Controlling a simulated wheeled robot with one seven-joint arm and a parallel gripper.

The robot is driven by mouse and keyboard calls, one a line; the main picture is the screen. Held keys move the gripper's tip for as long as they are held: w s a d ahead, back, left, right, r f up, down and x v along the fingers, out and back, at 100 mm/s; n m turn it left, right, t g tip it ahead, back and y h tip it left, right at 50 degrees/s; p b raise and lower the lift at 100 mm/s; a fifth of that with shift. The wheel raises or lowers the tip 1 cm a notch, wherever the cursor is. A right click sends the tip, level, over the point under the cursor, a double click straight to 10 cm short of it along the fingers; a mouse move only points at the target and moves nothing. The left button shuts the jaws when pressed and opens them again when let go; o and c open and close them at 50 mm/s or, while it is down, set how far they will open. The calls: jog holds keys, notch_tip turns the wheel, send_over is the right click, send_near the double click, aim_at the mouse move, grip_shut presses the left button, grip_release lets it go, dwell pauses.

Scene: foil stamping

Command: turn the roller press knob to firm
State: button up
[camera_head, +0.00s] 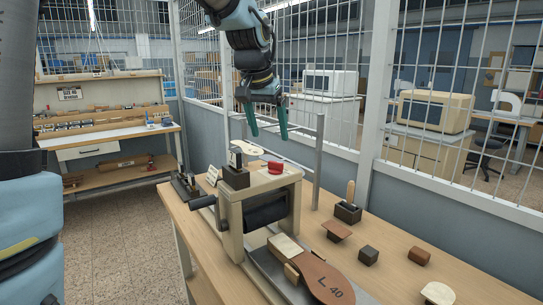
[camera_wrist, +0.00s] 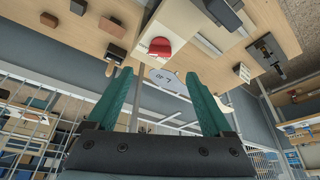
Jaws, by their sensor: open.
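The roller press (camera_head: 232,212) stands on the wooden table, with a beige frame and a dark roller. Its red knob (camera_head: 275,168) sits on top of the frame; the setting it points to is too small to read. The knob also shows in the wrist view (camera_wrist: 160,47), just beyond the fingertips, on the beige press top. My gripper (camera_head: 269,135) has green fingers spread apart and pointing down, above and apart from the knob, with nothing between them. In the wrist view my gripper (camera_wrist: 160,75) is open and empty, the knob lying roughly between the finger lines.
A dark block (camera_head: 235,176) stands on the press beside the knob. A brown leather piece marked L 40 (camera_head: 330,282) lies on the press bed. A wooden-handled tool (camera_head: 348,208) and small blocks (camera_head: 368,255) lie on the right. Grey posts (camera_head: 318,165) rise behind the press.

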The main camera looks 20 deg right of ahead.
aim_at(275, 162)
jog(key=p+x, duration=0.2)
jog(key=x, duration=0.7)
jog(key=shift+d+f+p, duration=0.1)
jog(key=shift+f+p, duration=0.3)
jog(key=shift+c, duration=0.3)
grip_shut()
